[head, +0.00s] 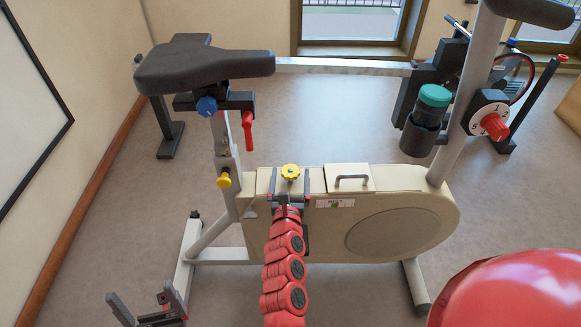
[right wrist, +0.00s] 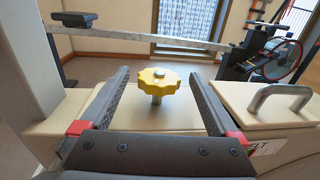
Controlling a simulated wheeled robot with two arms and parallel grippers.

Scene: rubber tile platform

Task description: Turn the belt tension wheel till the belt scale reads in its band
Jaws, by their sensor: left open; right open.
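The yellow lobed belt tension wheel (head: 290,172) stands on a short stem on top of the exercise bike's beige housing. It also shows in the right wrist view (right wrist: 158,82). My right gripper (head: 290,182) is open, its fingers to either side of the wheel with a gap on each side; no contact shows. The belt scale (head: 335,203) is a small white label with green and red marks on the housing's side. Its edge shows in the right wrist view (right wrist: 262,149); its reading is too small to tell. My left gripper (head: 148,308) is open and empty, low at the left.
A lidded hatch with a grey handle (head: 352,180) sits right of the wheel. The black saddle (head: 205,65) overhangs at upper left. A bottle (head: 433,98) and a red dial (head: 494,125) are on the right. Floor in front of the bike is clear.

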